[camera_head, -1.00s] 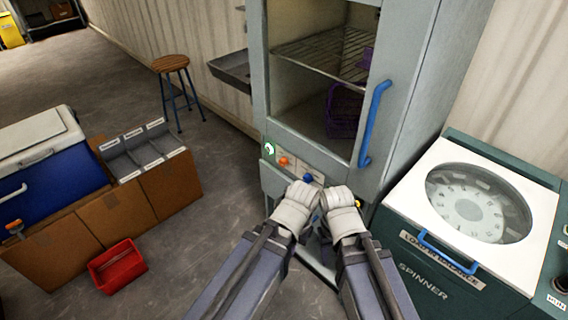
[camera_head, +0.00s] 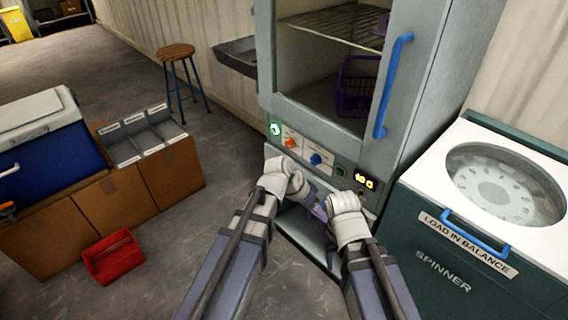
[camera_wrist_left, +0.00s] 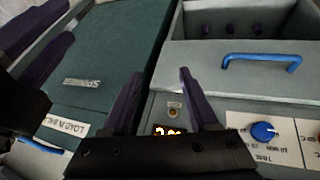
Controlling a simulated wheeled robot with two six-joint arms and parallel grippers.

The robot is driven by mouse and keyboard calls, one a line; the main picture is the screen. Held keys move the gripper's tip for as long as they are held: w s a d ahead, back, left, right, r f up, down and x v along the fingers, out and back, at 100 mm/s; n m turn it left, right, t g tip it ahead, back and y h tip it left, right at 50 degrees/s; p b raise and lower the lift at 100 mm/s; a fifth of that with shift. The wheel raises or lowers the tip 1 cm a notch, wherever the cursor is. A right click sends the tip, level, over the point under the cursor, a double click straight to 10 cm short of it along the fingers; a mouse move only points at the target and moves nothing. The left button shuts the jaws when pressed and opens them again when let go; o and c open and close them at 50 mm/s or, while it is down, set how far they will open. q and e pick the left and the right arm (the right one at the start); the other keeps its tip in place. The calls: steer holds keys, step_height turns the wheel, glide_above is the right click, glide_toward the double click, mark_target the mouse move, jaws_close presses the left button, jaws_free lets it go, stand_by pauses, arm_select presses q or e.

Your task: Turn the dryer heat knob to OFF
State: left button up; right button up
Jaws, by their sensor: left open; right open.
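The dryer's control panel (camera_head: 327,165) sits below its glass door. It carries an orange knob (camera_head: 291,143) at the left, a blue knob (camera_head: 316,159), a green button and a lit display (camera_head: 364,182). The knob labels are too small to tell which is heat. My left gripper (camera_head: 308,192) is open and empty just below the panel. In the left wrist view its purple fingers (camera_wrist_left: 160,90) are spread near the display, apart from the blue knob (camera_wrist_left: 263,131). My right gripper (camera_head: 334,203) is open, close beside the left; its tips are partly hidden.
A blue door handle (camera_head: 393,85) runs up the dryer door. The spinner (camera_head: 445,257) stands close on the right. A purple basket (camera_head: 357,88) is inside the dryer.

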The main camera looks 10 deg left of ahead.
arm_select(q)
steer(key=shift+o, duration=1.1)
steer(key=w+f+t+h+b, duration=0.1)
steer(key=w+b, duration=0.1)
steer(key=w, duration=0.2)
steer(key=w+a+f+m+t+h+b, duration=0.1)
steer(key=w+f+b, duration=0.1)
steer(key=w+b, duration=0.1)
steer(key=shift+w+a+f+t+h, duration=0.25)
steer(key=shift+w+a+t+h, duration=0.05)
steer(key=shift+w, duration=0.3)
steer(key=t+h+b, duration=0.1)
steer(key=t+b, duration=1)
steer(key=b, duration=0.3)
glide_toward(287, 145)
steer(key=shift+m, duration=0.3)
steer(key=shift+x, duration=4)
steer(key=shift+r, duration=0.15)
arm_select(e)
step_height(287, 145, down, 22)
steer(key=shift+r, duration=0.25)
arm_select(q)
jaws_close()
arm_select(e)
steer(key=shift+d, duration=0.1)
